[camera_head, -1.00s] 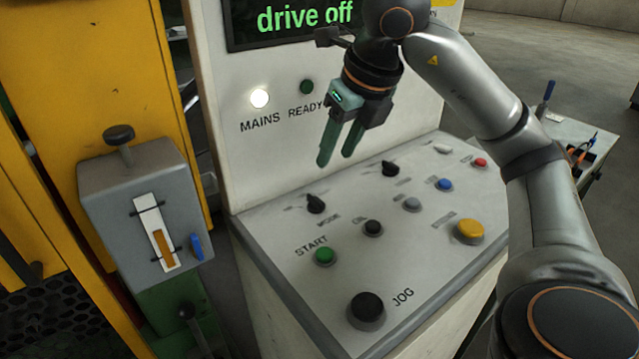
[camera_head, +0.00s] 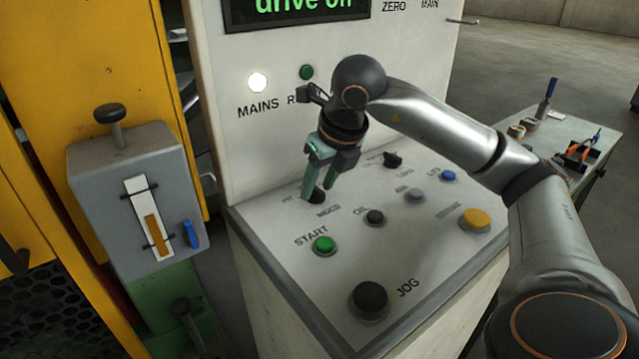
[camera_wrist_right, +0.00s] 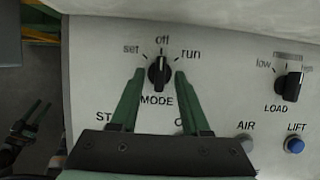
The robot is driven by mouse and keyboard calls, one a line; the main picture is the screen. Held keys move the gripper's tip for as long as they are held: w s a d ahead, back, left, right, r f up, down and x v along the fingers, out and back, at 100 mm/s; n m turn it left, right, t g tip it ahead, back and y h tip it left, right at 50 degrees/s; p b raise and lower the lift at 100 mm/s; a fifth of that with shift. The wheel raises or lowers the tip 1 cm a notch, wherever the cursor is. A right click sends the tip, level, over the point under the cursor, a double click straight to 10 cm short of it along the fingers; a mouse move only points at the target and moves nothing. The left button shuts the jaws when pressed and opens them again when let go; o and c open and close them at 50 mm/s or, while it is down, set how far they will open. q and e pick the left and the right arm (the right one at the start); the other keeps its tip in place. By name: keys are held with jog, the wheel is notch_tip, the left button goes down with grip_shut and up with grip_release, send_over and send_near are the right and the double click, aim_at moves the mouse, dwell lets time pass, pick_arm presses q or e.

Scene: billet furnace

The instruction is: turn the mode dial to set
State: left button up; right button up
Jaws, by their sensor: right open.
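The mode dial is a black knob on the sloping grey panel. In the right wrist view the mode dial (camera_wrist_right: 159,72) stands above the MODE label, with set, off and run printed around it. Its pointer is up, at off. In the head view the mode dial (camera_head: 316,197) is partly hidden by my right gripper (camera_head: 317,188). The right gripper is open; in the wrist view its green fingers (camera_wrist_right: 157,78) stand on either side of the dial, with a gap visible on each side. Contact cannot be seen.
The load dial (camera_wrist_right: 289,84) is right of the mode dial. The green START button (camera_head: 323,245), black JOG knob (camera_head: 370,298) and yellow button (camera_head: 475,219) sit on the same panel. The upright screen panel (camera_head: 270,130) rises behind. A grey lever box (camera_head: 140,195) stands left.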

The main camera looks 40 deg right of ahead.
jog(key=shift+c, duration=0.3)
grip_shut()
jog(key=shift+n, duration=0.3)
jog(key=shift+d+n+y, duration=0.15)
jog(key=shift+n+y, duration=0.15)
jog(key=shift+n, duration=0.3)
jog(key=shift+n+y, duration=0.3)
jog(key=shift+n, duration=0.5)
jog(key=n+y, duration=0.1)
jog(key=n, duration=0.1)
jog(key=n+p, duration=0.1)
jog(key=n, duration=0.1)
jog(key=shift+w+d+r+g+y, duration=0.1)
jog(key=shift+d+g+y, duration=0.1)
jog(key=shift+g+y, duration=0.2)
jog(key=shift+n, duration=0.7)
